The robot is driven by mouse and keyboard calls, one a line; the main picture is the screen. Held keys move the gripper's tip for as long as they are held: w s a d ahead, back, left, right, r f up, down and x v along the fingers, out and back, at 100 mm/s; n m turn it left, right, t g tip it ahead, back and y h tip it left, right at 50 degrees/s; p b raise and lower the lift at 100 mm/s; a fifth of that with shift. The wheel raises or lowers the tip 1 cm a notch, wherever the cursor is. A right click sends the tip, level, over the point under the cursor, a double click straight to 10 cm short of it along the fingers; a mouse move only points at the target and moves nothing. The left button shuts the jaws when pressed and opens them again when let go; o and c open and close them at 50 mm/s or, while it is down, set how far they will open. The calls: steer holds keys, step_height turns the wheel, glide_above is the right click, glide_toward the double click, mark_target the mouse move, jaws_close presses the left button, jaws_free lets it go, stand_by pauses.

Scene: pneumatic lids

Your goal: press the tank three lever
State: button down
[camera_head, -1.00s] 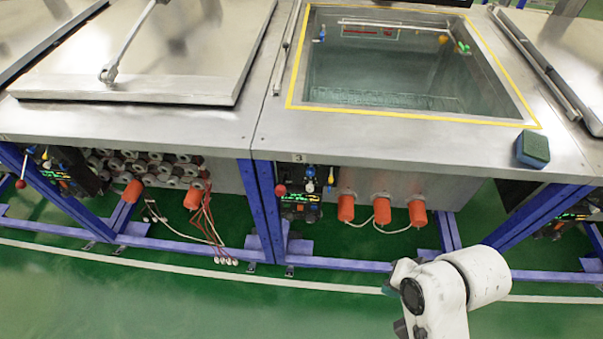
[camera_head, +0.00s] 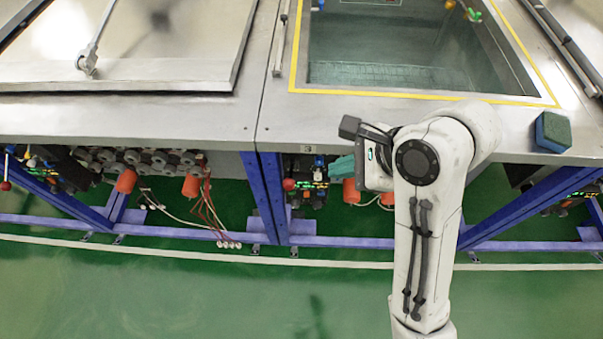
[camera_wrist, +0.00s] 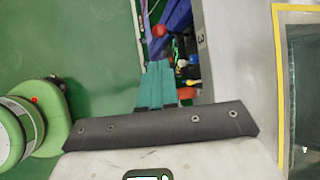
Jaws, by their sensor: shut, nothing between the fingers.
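Tank three (camera_head: 273,128) is open, with a yellow border around its opening; its "3" label (camera_head: 307,149) sits on the front edge. Below the label is a valve panel whose lever has a red ball knob (camera_head: 289,184). The red knob also shows in the wrist view (camera_wrist: 159,31), beyond my fingertips. My gripper (camera_head: 331,171) has teal fingers, pressed together and empty, pointing left towards the panel. In the wrist view my gripper (camera_wrist: 158,64) is just short of the knob, with a gap visible. Part of the panel is hidden behind the fingers in the wrist view.
The steel tank edge overhangs the panel. A blue frame leg (camera_head: 270,198) stands just left of the panel. Orange cylinders (camera_head: 351,191) hang right of it. A green-and-blue sponge (camera_head: 552,132) lies on the tank top. The green floor in front is clear.

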mark_target(292, 184)
stand_by(0.3)
steer(key=x, duration=1.4)
steer(key=shift+b, duration=0.3)
steer(key=shift+s+f, duration=0.1)
steer(key=shift+f, duration=0.05)
